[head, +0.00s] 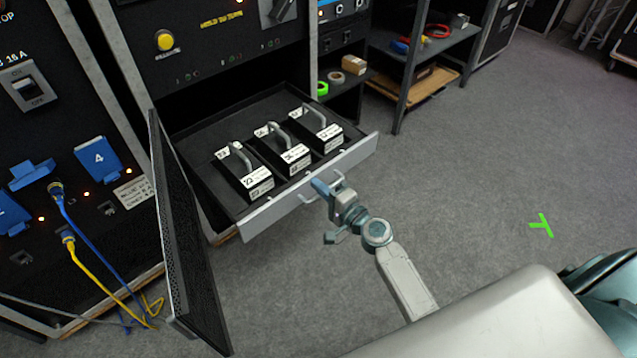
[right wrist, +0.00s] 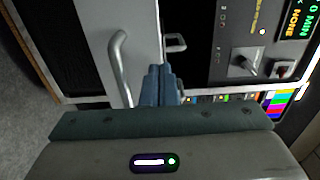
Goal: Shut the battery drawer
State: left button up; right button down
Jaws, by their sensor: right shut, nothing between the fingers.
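The battery drawer (head: 350,159) is pulled out of the dark rack in the head view, with a pale metal front. Three black batteries with grey carry handles and white labels sit in it: left (head: 256,184), middle (head: 294,156), right (head: 327,132). My right gripper (head: 321,187) is shut and empty at the drawer front, beside its bar handle (head: 308,199). In the right wrist view the shut blue fingers (right wrist: 160,85) lie close to the pale front (right wrist: 138,30) and its handle (right wrist: 121,65). Whether they touch it, I cannot tell. My left gripper is not in view.
An open dark perforated door (head: 180,225) stands just left of the drawer. Blue and yellow cables (head: 92,265) hang at the left rack. A shelf (head: 440,45) with coiled cables stands behind right. The grey floor right of the drawer is clear, with a green mark (head: 541,225).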

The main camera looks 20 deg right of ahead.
jog(key=shift+w+a, duration=0.1)
jog(key=shift+w, duration=0.1)
jog(key=shift+w, duration=0.1)
